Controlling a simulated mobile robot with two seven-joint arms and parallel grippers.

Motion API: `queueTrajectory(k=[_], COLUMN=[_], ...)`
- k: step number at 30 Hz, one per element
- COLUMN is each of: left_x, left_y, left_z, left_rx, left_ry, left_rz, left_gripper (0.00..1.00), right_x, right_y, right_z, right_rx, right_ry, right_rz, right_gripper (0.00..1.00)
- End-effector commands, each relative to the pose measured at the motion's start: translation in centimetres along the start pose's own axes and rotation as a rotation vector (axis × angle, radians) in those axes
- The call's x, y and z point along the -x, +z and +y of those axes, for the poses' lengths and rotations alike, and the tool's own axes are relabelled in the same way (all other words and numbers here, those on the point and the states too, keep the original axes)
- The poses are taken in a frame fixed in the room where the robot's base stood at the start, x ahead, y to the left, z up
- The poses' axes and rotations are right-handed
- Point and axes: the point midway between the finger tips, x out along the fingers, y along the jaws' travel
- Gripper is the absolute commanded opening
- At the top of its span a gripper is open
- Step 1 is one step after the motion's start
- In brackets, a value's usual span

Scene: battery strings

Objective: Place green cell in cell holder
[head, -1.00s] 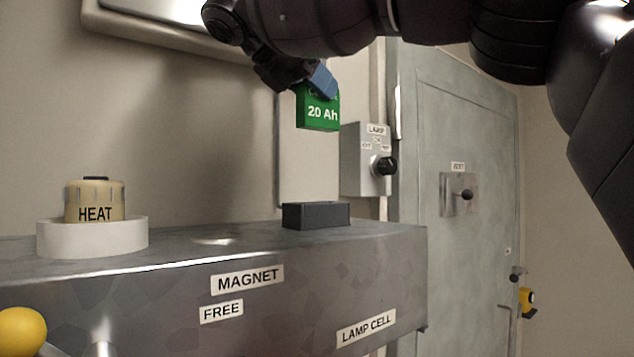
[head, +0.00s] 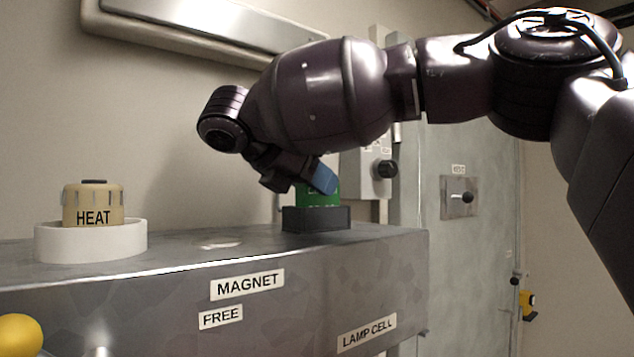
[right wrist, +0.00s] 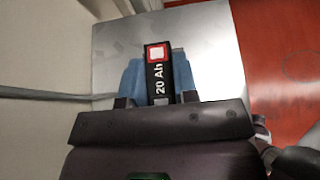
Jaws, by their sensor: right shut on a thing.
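The green cell (head: 315,200) is upright, with its lower end inside or right behind the front wall of the dark cell holder (head: 317,224) on the metal bench. I cannot tell if it rests on the holder's floor. My right gripper (head: 314,184) is shut on the cell's upper part from above, a blue finger pad showing. In the right wrist view, the dark face of the cell (right wrist: 157,73), marked 20 Ah, sits between the blue pads. The holder is not discernible there. My left gripper is not in view.
On the metal bench (head: 180,270), a tan HEAT knob (head: 93,205) stands in a white ring (head: 90,241) at the left. A yellow ball (head: 20,335) is at the lower left. A lamp switch box (head: 362,180) is on the wall behind the cell. The bench between ring and holder is clear.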

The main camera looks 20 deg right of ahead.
Motion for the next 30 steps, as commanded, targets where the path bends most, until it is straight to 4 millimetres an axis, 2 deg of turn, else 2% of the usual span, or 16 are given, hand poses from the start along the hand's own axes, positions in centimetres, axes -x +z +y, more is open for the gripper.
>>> queueTrajectory(k=[12, 13, 18, 27, 30], left_x=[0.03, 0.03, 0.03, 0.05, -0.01], left_y=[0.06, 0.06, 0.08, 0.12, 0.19], left_z=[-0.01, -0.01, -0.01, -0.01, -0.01], left_rx=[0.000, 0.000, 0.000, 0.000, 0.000], left_ry=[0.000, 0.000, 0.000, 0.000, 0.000], left_rz=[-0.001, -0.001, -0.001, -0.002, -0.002], left_gripper=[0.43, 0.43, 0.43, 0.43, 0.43], right_x=[-0.18, -0.22, -0.20, -0.10, 0.60], right_y=[-0.35, -0.41, -0.38, -0.22, -0.20], right_z=[-0.02, -0.01, -0.01, -0.02, 0.00], right_rx=[-0.003, -0.002, -0.002, -0.002, -0.001], right_ry=[0.001, 0.001, 0.001, 0.001, 0.002], right_rz=[0.000, 0.000, 0.000, 0.000, -0.001], right_gripper=[0.00, 0.29, 0.53, 0.53, 0.53])
